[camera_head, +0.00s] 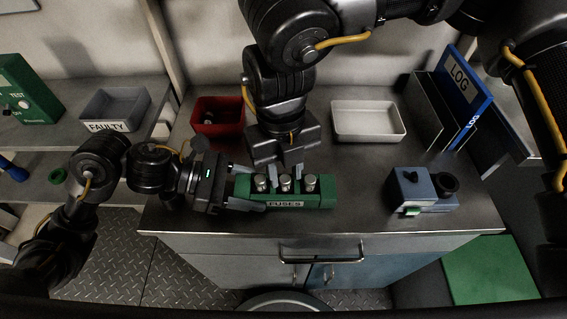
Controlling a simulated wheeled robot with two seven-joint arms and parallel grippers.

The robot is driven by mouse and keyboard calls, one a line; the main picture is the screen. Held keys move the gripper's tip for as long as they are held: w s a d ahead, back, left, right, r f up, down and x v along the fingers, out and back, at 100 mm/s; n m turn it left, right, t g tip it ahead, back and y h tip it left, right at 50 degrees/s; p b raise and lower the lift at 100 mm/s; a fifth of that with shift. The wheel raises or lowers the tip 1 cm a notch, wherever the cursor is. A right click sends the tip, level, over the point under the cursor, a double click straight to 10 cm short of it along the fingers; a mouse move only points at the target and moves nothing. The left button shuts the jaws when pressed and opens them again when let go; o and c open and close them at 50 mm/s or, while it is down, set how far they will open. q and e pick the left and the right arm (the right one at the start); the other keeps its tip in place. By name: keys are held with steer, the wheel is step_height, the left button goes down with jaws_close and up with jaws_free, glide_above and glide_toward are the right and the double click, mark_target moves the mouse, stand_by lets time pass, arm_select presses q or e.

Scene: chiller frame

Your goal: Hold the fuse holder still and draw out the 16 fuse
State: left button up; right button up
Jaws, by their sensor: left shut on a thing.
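The green fuse holder (325,195), labelled FUSES, sits on the grey worktop. Three silver-capped fuses stand upright in it: a left fuse (261,183), a middle fuse (285,184) and a right fuse (310,183). I cannot read any rating on them. My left gripper (247,190) is shut on the left end of the fuse holder. My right gripper (286,177) points down from above, its fingers apart, one on each side of the middle fuse's top. It looks open, and the middle fuse stands in the holder.
Behind stand a red bin (218,113) with something in it and an empty white tray (368,121). A blue-grey device (413,187) is at right, LOG binders (461,85) behind it. A FAULTY tray (115,106) is on the left bench. The worktop between holder and device is clear.

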mark_target(285, 177)
steer(key=shift+c, duration=0.3)
jaws_close()
steer(key=shift+r, duration=0.85)
steer(key=shift+r, duration=1.3)
steer(key=shift+r, duration=0.15)
steer(key=shift+r, duration=1.85)
